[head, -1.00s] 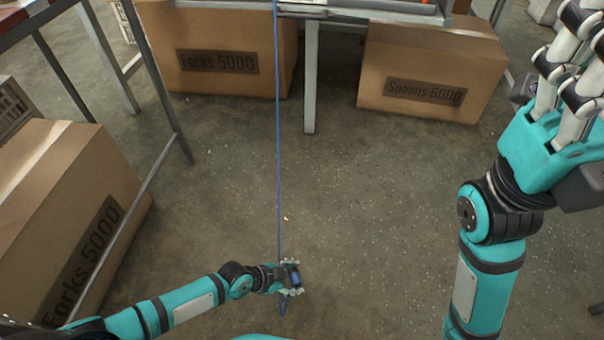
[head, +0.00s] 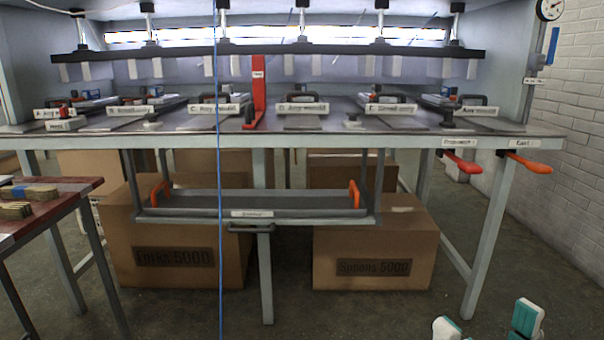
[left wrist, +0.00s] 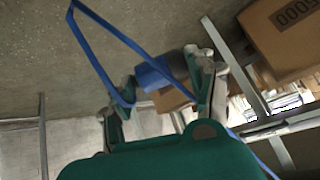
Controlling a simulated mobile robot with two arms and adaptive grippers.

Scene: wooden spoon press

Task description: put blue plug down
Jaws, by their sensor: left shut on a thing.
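The blue plug (left wrist: 156,73) is between the fingers of my left gripper (left wrist: 160,78) in the left wrist view. The gripper is shut on it. A blue cable (left wrist: 105,32) loops beside the gripper in that view. In the head view the blue cable (head: 219,250) hangs as a thin vertical line in front of the press table. My left gripper and the plug are outside the head view. The tips of my right gripper (head: 485,322) show at the bottom right of the head view, spread apart with nothing seen between them.
The press table (head: 400,137) spans the head view, with a hanging shelf (head: 300,204) below it. Cardboard boxes (head: 165,275) stand underneath. Bare floor (head: 375,315) lies in front.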

